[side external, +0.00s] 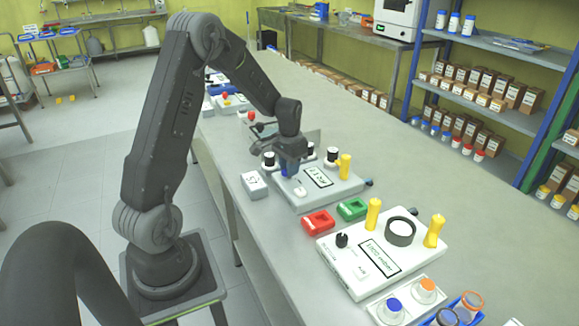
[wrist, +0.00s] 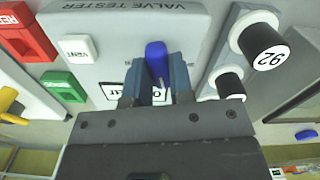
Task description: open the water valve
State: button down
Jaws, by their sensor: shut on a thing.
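The blue valve handle (wrist: 156,58) stands up from the grey panel marked "VALVE TESTER" (wrist: 135,18) in the wrist view. My gripper (wrist: 160,80) is shut on this handle, with one finger on each side and the handle's top showing between them. In the side view my gripper (side external: 290,165) is over the left part of the tester panel (side external: 345,190). The handle's base and part of a label beneath it are hidden by my fingers.
Black-and-white knobs (wrist: 262,42) stand close by my gripper. A red block (side external: 318,222), a green block (side external: 351,209) and a second panel with yellow handles (side external: 373,213) are nearer the camera. A small white box (side external: 254,184) sits left.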

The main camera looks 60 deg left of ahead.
jog(key=m, duration=0.5)
jog(key=shift+m, duration=0.3)
jog(key=m, duration=0.5)
jog(key=shift+m, duration=0.3)
jog(key=c, duration=1)
grip_release()
jog(key=shift+r, duration=0.15)
notch_tip(320, 180, up, 14)
jog(key=shift+f, duration=0.2)
